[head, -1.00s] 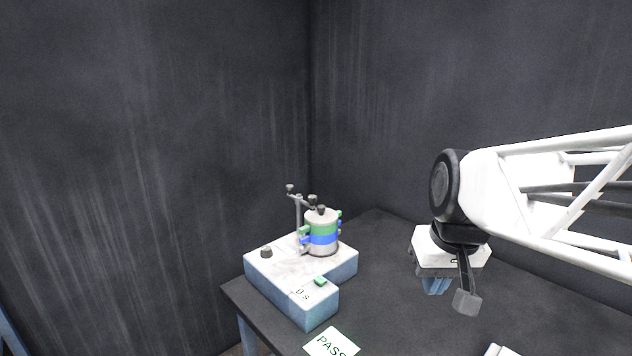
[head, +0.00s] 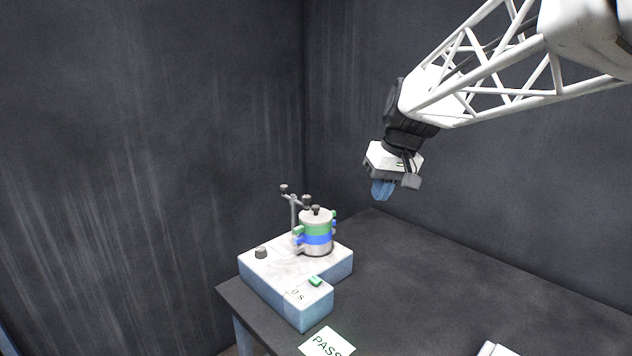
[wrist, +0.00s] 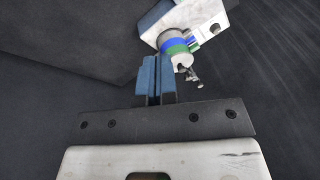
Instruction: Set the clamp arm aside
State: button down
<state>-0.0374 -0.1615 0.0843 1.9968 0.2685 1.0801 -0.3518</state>
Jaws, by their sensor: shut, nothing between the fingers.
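The clamp arm (head: 293,198) is a thin grey bar with dark knobs on a grey post, at the back of the shaker base. In the head view it reaches over the top of the sieve stack. It also shows in the wrist view (wrist: 193,77), beside the stack. The sieve stack (head: 317,238), banded grey, green and blue, stands on the base. My gripper (head: 382,190) has blue fingers and is raised above the table, right of and higher than the clamp arm, apart from it. Its fingers (wrist: 157,72) are together and empty.
The marble-topped shaker base (head: 290,268) has a dark knob, a green button and a "0 s" display. A PASS card (head: 327,343) lies in front, and a white object (head: 495,349) lies at the lower right. The dark table (head: 420,275) is clear right of the base. Dark walls stand behind.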

jog(key=w+a+f+n+y, duration=0.1)
jog(key=w+a, duration=0.3)
jog(key=w, duration=0.8)
jog(key=w+a+f+n+y, duration=0.1)
jog(key=w+a, duration=0.3)
jog(key=w, duration=0.9)
jog(key=w+a+f+n+g+y, duration=0.1)
jog(key=w+a, duration=0.4)
jog(key=w, duration=0.8)
jog(key=shift+f+n+y, duration=0.5)
jog(key=shift+f+n, duration=0.35)
jog(key=shift+n, duration=0.25)
jog(key=s+a+f, duration=0.2)
jog(key=a+f, duration=0.6)
jog(key=f, duration=0.1)
jog(key=shift+a, duration=0.4)
